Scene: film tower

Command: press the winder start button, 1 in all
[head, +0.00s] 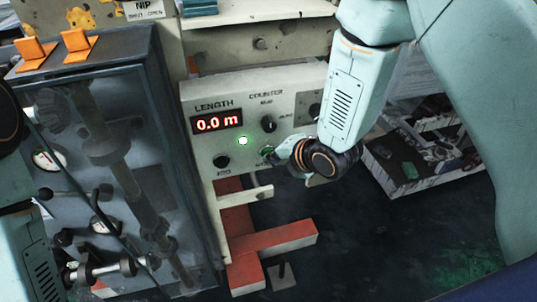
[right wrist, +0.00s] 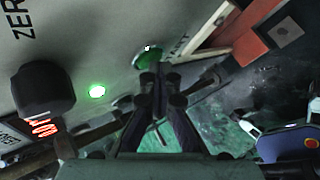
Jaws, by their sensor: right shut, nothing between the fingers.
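The control panel (head: 205,130) has a red LENGTH display (head: 217,122) reading 0.0 m and a lit green lamp (head: 243,141). The green start button (head: 266,151) is at the panel's lower right, partly covered by my right gripper (head: 276,155). In the right wrist view the round green button (right wrist: 147,57) is just beyond the shut, empty fingertips (right wrist: 153,70), which overlap its lower edge. The fingertips are at or very close to the button; contact and how far it is pressed cannot be told.
A black knob (head: 222,161) and a selector knob (head: 268,123) share the panel. A clear-fronted cabinet (head: 165,120) stands on the left. Red beams (head: 280,238) lie below the panel. A tray of tools (head: 385,178) is at the right; dark floor lies between.

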